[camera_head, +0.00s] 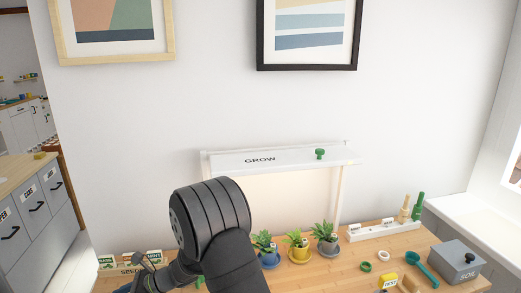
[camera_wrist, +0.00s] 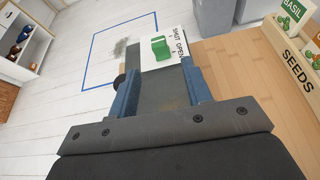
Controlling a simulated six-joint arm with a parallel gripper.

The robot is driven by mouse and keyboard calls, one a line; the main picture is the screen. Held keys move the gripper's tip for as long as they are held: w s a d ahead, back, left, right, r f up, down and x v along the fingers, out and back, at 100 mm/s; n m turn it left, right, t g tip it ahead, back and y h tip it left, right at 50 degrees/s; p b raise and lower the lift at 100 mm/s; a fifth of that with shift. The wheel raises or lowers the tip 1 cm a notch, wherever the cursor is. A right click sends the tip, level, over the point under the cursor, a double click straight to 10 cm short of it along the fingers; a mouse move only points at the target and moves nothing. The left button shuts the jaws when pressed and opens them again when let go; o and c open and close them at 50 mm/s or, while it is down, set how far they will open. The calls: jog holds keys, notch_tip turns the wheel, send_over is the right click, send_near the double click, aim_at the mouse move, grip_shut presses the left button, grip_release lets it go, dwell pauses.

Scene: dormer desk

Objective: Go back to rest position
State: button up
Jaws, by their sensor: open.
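My gripper (camera_wrist: 160,88) is open and empty in the wrist view, its two blue fingers spread apart. Just beyond the fingers, a white plate (camera_wrist: 150,62) marked SHUT and OPEN carries a green switch (camera_wrist: 160,47). The plate sits by the edge of the wooden desk (camera_wrist: 235,75), and I cannot tell whether a finger touches it. In the head view my gripper (camera_head: 148,265) is low at the left, partly hidden by my dark arm, close to the SEEDS box (camera_head: 131,270).
A white GROW lamp (camera_head: 285,160) with a green knob (camera_head: 320,153) stands at the wall. Potted plants (camera_head: 299,250) stand right of my arm. A teal scoop (camera_head: 422,266) and a grey SOIL box (camera_head: 457,260) are farther right. Floor (camera_wrist: 60,100) shows beyond the desk edge.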

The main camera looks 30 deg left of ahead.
jog(key=v, duration=0.8)
jog(key=shift+w+d+r, duration=0.1)
jog(key=shift+w+d, duration=0.05)
jog(key=shift+w, duration=0.15)
jog(key=x, duration=1.6)
jog(key=shift+s, duration=0.2)
jog(key=s+a, duration=0.3)
jog(key=shift+s+a, duration=0.2)
jog(key=shift+s, duration=0.05)
jog(key=v, duration=1.8)
jog(key=s+r+n+t+h, duration=0.3)
jog(key=s+n+h, duration=0.4)
jog(key=s+n, duration=0.5)
jog(key=shift+d+r+t, duration=0.3)
jog(key=shift+r+t, duration=0.1)
jog(key=shift+r, duration=0.25)
